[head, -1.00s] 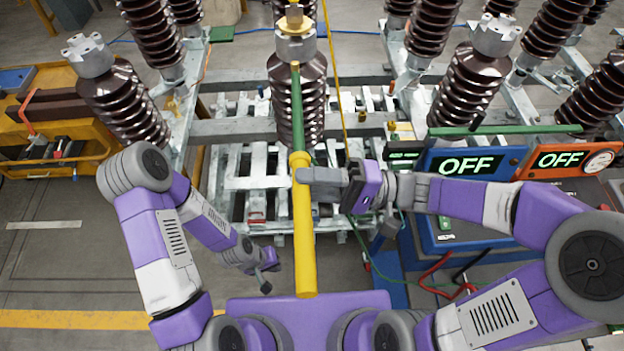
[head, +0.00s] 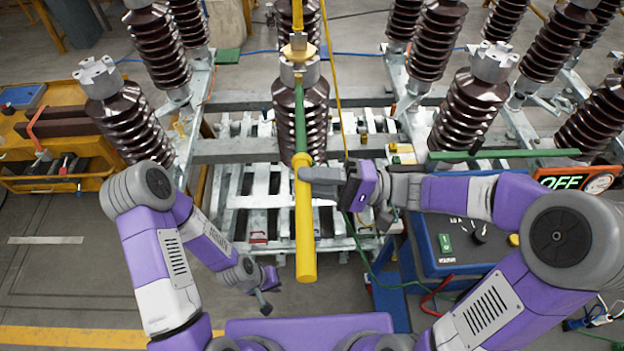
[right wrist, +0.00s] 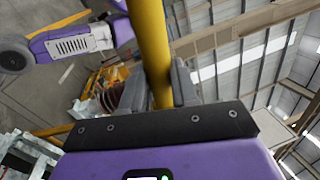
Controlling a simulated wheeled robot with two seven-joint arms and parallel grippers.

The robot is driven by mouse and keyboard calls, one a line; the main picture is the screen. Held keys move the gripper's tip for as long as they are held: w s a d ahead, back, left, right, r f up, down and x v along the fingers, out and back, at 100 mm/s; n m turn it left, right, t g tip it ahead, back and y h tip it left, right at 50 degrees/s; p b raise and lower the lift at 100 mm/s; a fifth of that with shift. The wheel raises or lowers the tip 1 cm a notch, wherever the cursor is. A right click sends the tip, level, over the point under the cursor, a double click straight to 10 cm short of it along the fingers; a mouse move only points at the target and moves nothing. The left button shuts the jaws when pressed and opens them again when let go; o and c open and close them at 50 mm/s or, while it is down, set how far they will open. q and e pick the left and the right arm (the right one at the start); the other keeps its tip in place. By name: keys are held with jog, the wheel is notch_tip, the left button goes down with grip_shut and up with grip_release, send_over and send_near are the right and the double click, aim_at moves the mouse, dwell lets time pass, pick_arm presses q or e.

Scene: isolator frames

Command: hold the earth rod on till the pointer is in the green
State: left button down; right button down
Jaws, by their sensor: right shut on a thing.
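The earth rod has a yellow handle (head: 305,230) and a green upper shaft (head: 300,125). It stands steeply, its top reaching a brass fitting (head: 298,48) at the cap of the middle brown insulator (head: 315,105); exact contact is unclear. My right gripper (head: 304,178) is shut around the top of the handle; the right wrist view shows the yellow tube between its fingers (right wrist: 158,92). My left gripper (head: 262,290) hangs low, left of the rod and apart from it; its jaws are unclear. The dial (head: 600,183) is at the right edge, its pointer too small to read.
An orange box reading OFF (head: 562,182) holds the dial. A blue box (head: 450,245) stands below my right forearm, partly covered. Brown insulators on a grey steel frame fill the back. A yellow tool cart (head: 60,180) is at left; the floor before it is clear.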

jog(key=shift+w+r, duration=0.1)
jog(key=shift+w, duration=0.75)
dwell(2.9)
dwell(0.3)
jog(key=s+b, duration=0.6)
jog(key=s, duration=0.4)
dwell(0.5)
dwell(0.5)
